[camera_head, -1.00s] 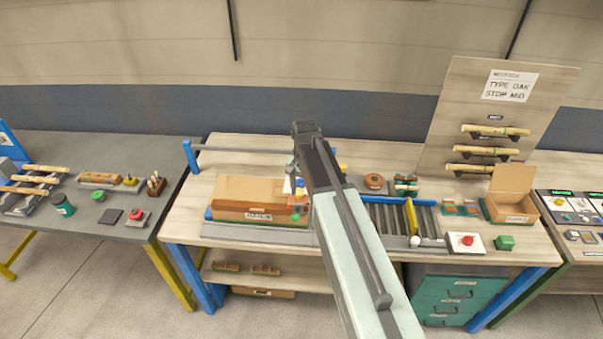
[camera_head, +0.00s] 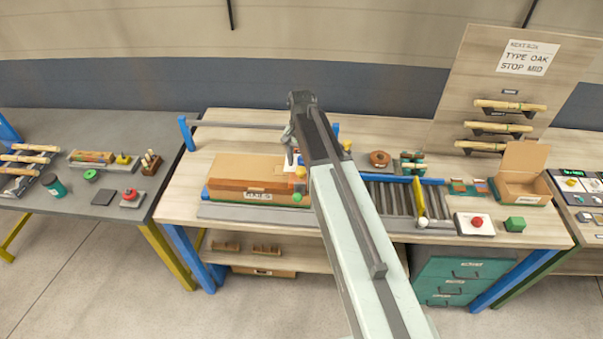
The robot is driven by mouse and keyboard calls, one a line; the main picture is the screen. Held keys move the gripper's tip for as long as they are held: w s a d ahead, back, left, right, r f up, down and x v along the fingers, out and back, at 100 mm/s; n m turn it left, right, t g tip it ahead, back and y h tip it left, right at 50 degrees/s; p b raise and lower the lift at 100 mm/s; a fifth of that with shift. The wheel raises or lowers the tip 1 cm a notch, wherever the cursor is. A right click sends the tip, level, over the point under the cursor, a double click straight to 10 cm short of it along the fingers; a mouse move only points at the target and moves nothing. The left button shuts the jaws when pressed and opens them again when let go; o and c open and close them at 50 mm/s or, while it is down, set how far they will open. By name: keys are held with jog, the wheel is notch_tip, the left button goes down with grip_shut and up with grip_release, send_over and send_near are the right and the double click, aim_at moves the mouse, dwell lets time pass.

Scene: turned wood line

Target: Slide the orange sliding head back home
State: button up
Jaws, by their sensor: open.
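A small orange block (camera_head: 299,187), which seems to be the sliding head, shows at the right end of a brown long box-like unit (camera_head: 245,170) on the wooden bench. A white piece with a red spot sits just above it, and a green knob (camera_head: 297,198) is below it. My arm covers what lies to the right of it. My gripper (camera_head: 289,153) hangs from the arm's end over the back right of the unit. Its jaws are small here and open; I see nothing held. I cannot tell whether it touches the head.
A grey rail (camera_head: 240,125) on blue posts spans the bench behind the unit. A grey table stands at left.

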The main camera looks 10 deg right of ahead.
notch_tip(320, 180, down, 2)
jog(key=shift+f+b, duration=0.1)
jog(key=shift+b, duration=0.35)
jog(key=shift+r, duration=0.2)
grip_shut()
dwell(0.8)
